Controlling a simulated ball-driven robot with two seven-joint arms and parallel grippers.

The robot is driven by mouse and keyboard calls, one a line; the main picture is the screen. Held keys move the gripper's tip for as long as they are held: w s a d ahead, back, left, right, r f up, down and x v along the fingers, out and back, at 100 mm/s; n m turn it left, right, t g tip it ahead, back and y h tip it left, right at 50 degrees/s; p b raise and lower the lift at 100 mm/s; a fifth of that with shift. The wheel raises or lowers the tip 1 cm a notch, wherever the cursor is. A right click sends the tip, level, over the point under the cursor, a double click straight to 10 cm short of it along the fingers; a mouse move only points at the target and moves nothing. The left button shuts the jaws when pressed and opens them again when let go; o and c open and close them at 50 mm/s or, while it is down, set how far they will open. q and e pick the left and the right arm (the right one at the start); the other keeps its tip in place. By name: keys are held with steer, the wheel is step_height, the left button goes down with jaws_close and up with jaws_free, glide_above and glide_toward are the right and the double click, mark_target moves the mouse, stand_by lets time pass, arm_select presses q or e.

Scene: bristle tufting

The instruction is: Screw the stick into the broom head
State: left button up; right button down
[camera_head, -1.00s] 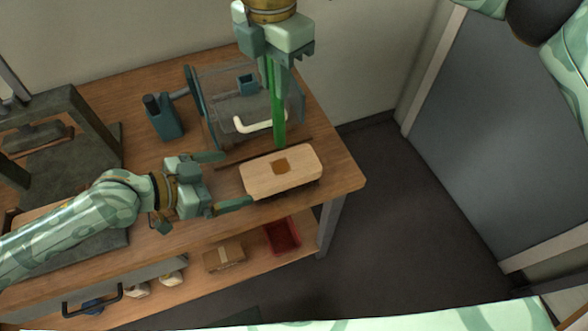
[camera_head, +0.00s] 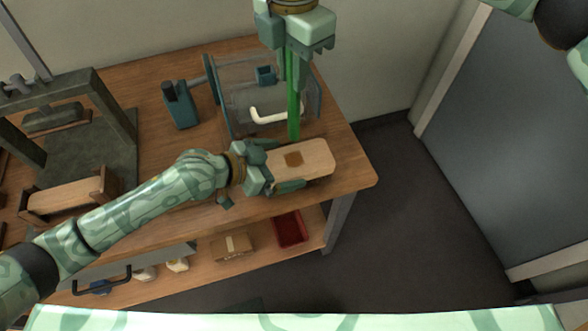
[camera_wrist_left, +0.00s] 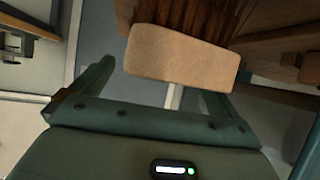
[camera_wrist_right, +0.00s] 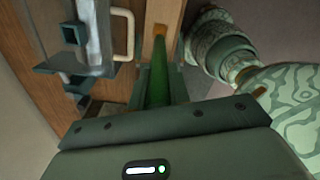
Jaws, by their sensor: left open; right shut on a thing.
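The broom head (camera_head: 318,158) is a pale wooden block with a darker brown patch on top, lying near the right end of the bench. It also shows in the left wrist view (camera_wrist_left: 180,57). My left gripper (camera_head: 290,164) is open, with its fingers on either side of the block's left part; I cannot tell whether they touch it. My right gripper (camera_head: 293,82) is above, pointing down, shut on the green stick (camera_head: 294,118). The stick is upright, its lower end near the block's far edge in the head view. The right wrist view shows the stick (camera_wrist_right: 158,85) between the fingers.
A clear-sided box with a pale handle (camera_head: 275,116) stands close behind the broom head. A teal container (camera_head: 181,106) and a dark press-like frame (camera_head: 100,110) are further left. The bench's right edge is near. A red bin (camera_head: 290,229) sits on the lower shelf.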

mark_target(293, 106)
arm_select(q)
steer(key=shift+w+d+f, duration=0.3)
steer(key=shift+d, duration=0.2)
steer(key=c, duration=1.4)
steer(key=shift+o, duration=0.2)
steer(key=shift+f, duration=0.1)
arm_select(e)
steer(key=shift+w+f, duration=0.1)
steer(key=shift+f, duration=2.4)
arm_select(q)
steer(key=shift+s, duration=0.1)
arm_select(e)
steer(key=shift+f, duration=0.9)
arm_select(q)
steer(key=shift+a+f, duration=0.1)
arm_select(e)
steer(key=shift+f, duration=0.55)
